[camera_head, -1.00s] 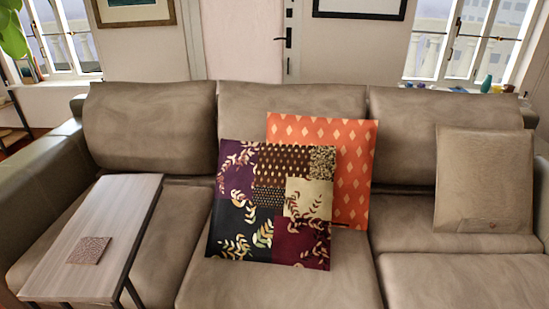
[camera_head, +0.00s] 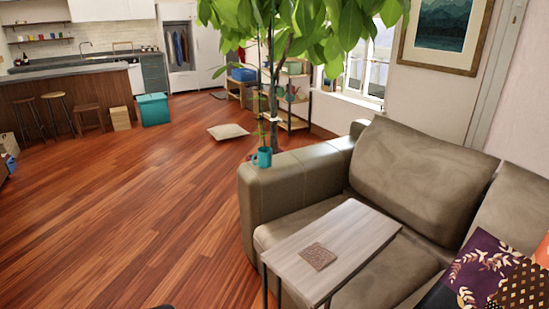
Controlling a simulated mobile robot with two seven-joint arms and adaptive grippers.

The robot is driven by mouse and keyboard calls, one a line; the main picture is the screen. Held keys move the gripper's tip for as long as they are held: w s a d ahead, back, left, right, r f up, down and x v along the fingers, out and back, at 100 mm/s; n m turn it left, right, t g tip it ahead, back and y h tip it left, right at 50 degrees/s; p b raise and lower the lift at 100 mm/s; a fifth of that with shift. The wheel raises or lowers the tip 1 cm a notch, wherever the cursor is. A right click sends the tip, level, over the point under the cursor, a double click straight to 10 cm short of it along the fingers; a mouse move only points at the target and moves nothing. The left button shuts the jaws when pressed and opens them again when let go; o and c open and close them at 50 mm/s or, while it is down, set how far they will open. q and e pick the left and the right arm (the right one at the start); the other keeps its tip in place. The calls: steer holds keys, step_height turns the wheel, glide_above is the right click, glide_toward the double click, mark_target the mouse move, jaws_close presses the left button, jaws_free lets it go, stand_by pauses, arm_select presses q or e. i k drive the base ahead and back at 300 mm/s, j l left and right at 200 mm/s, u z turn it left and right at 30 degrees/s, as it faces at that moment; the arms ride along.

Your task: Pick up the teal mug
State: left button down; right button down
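A narrow side table (camera_head: 350,235) with a brown square coaster (camera_head: 318,256) stands over the sofa seat. A leafy tree (camera_head: 300,35) and a shelf rack (camera_head: 292,100) are behind the armrest. A cushion (camera_head: 228,131) lies on the floor. Open wood floor (camera_head: 130,220) spreads left of the sofa.

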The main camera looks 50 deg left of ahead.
mark_target(262, 158)
steer(key=u, duration=1.8)
steer(key=z, duration=0.5)
steer(key=i+j+z, duration=0.2)
steer(key=j+z, duration=0.2)
steer(key=i+j+z, duration=0.15)
steer(key=j+z, duration=0.3)
steer(key=i+j+z, duration=0.1)
steer(key=j+z, duration=0.7)
